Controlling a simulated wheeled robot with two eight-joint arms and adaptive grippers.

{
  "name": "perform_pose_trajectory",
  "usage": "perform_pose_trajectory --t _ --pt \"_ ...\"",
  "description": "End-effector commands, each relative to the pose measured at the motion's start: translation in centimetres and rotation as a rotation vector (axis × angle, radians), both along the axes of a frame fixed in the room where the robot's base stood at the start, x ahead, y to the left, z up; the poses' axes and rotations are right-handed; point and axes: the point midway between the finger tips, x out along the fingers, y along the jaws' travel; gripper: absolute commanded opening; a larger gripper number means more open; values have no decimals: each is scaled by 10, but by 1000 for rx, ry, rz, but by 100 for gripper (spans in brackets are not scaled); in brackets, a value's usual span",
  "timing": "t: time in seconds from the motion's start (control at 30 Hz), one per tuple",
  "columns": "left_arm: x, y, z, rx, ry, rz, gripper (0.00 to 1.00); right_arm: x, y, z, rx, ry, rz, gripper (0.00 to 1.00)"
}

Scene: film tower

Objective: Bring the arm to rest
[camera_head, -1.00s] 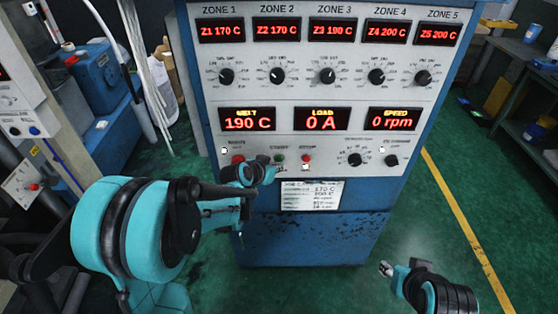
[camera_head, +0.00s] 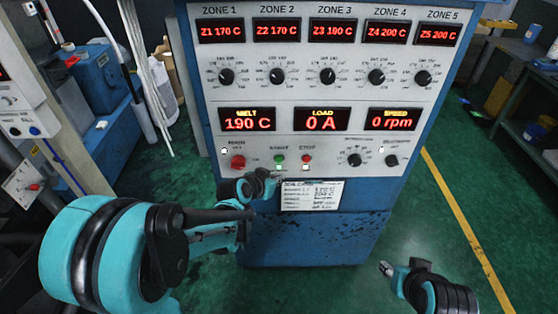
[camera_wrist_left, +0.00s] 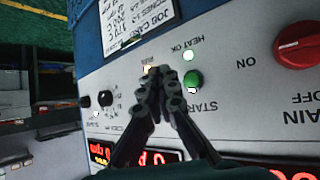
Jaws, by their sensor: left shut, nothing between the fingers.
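My left gripper (camera_head: 272,179) is in front of the lower edge of the control panel (camera_head: 330,172), below the green start button (camera_head: 279,159) and beside the white job card (camera_head: 312,195). In the left wrist view its two dark fingers (camera_wrist_left: 160,76) are together with nothing between them. They show in front of the panel, next to the start button (camera_wrist_left: 193,80); I cannot tell the exact gap. The red main knob (camera_wrist_left: 300,45) is to their right. My right gripper (camera_head: 386,268) is low at the right, apart from the cabinet; its fingers are too small to judge.
The blue cabinet (camera_head: 310,238) stands on a green floor with a yellow line (camera_head: 465,230) on its right. A red stop button (camera_head: 306,159) is beside the start button. A shelf bench (camera_head: 520,125) stands at the right, a blue machine (camera_head: 92,75) at the left.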

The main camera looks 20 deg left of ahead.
Motion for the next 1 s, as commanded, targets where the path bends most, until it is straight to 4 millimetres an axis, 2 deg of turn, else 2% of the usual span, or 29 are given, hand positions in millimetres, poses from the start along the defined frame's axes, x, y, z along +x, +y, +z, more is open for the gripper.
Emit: perform_pose_trajectory --t 0.73,0.87,1.0 --pt "-3 -1 2 0 6 1 0 0 0 0 0 0 0 40" --pt "-23 -6 15 1 42 11 0 0 0 0 0 0 0 40" --pt "-68 -12 33 4 114 43 0 0 0 0 0 0 0 40"
